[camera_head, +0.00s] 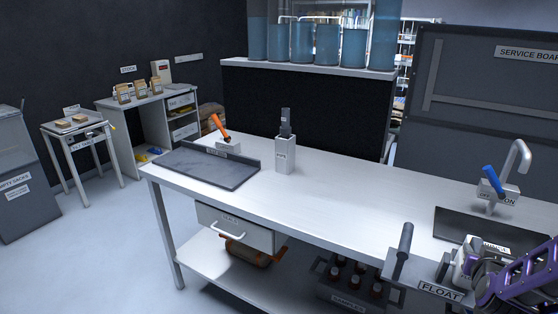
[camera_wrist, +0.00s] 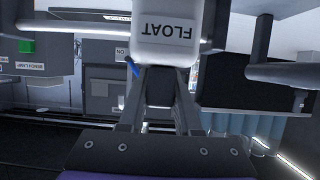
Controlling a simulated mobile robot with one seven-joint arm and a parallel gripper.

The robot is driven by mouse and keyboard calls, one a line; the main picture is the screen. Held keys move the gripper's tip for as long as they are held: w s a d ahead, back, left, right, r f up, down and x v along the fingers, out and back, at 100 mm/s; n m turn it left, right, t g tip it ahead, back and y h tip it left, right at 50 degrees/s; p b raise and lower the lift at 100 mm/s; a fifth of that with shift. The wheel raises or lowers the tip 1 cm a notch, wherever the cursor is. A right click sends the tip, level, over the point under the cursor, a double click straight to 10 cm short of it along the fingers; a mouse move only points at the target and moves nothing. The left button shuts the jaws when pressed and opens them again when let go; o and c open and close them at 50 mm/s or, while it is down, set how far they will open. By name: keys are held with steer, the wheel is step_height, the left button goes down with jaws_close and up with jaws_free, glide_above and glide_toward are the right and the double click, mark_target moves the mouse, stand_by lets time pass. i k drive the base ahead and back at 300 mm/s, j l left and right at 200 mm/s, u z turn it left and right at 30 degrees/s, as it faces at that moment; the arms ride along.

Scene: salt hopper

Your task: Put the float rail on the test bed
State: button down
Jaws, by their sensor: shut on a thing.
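The float rail is a grey bar with a FLOAT plate (camera_head: 440,291) and an upright dark grip (camera_head: 403,246), at the lower right in the head view. In the wrist view its white block (camera_wrist: 165,28), marked FLOAT upside down, is at the top between my fingertips. My gripper (camera_wrist: 160,72) is shut on this block; its purple arm covers the rail's right end in the head view. The rail appears in front of the bench's near edge. A dark tray (camera_head: 207,168) with a raised back lies at the bench's left; I cannot read its label or confirm the test bed.
The white bench (camera_head: 340,195) has clear room in its middle. A white bottle-like unit (camera_head: 285,152) and an orange-handled lever (camera_head: 220,128) stand near the tray. A dark basin (camera_head: 450,225) and a blue-levered tap (camera_head: 492,182) are at the right. Bottles sit beneath.

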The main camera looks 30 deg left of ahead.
mark_target(219, 173)
steer(key=j, duration=2.8)
steer(key=i+j, duration=0.1)
steer(key=j, duration=0.65)
steer(key=i+j, duration=0.15)
steer(key=j, duration=0.25)
steer(key=i+j, duration=0.1)
steer(key=j, duration=0.15)
steer(key=i+j, duration=0.15)
steer(key=j, duration=0.15)
